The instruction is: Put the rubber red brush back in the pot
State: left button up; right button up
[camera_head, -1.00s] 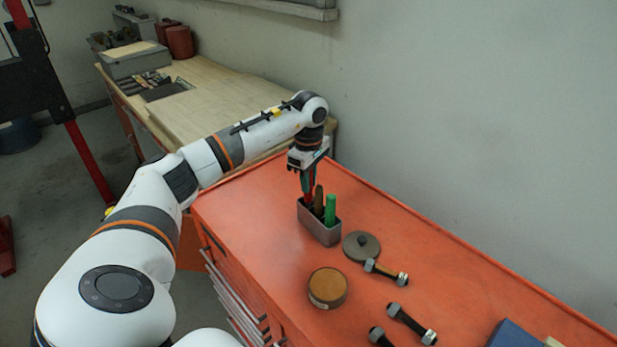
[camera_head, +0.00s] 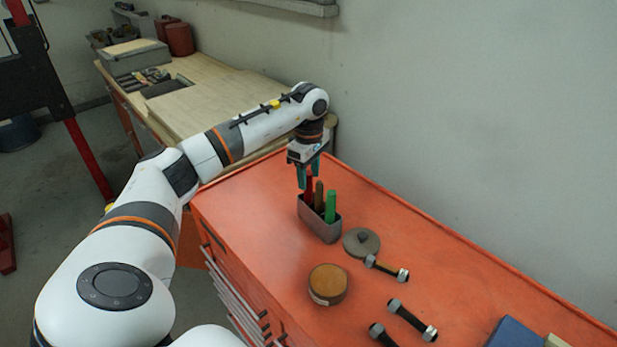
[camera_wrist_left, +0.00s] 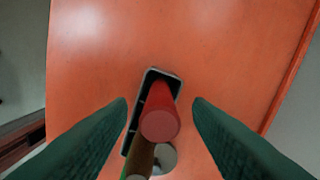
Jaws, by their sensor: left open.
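The red brush (camera_head: 309,187) stands upright in the grey rectangular pot (camera_head: 322,230), at its far left end. In the left wrist view the red brush (camera_wrist_left: 160,112) rises inside the pot's rim (camera_wrist_left: 152,74). A brown handle (camera_head: 319,196) and a green handle (camera_head: 331,206) stand beside it in the pot. My left gripper (camera_head: 308,184) is open above the pot. Its teal fingers are apart on either side of the red brush's top, with visible gaps in the left wrist view (camera_wrist_left: 160,118). My right gripper is not in view.
The pot stands on an orange cabinet top (camera_head: 270,215). A grey round lid (camera_head: 361,243), a brown round tin (camera_head: 328,284), several bolts (camera_head: 412,320) and a blue block (camera_head: 514,333) lie nearer. A wall runs behind; a wooden workbench (camera_head: 205,100) stands at the back left.

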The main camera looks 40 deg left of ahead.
pick_arm(q)
notch_tip(320, 180, up, 10)
jog(key=shift+f+b, duration=0.1)
jog(key=shift+b, duration=0.8)
jog(key=shift+r, duration=0.6)
jog(key=shift+s+f, duration=0.1)
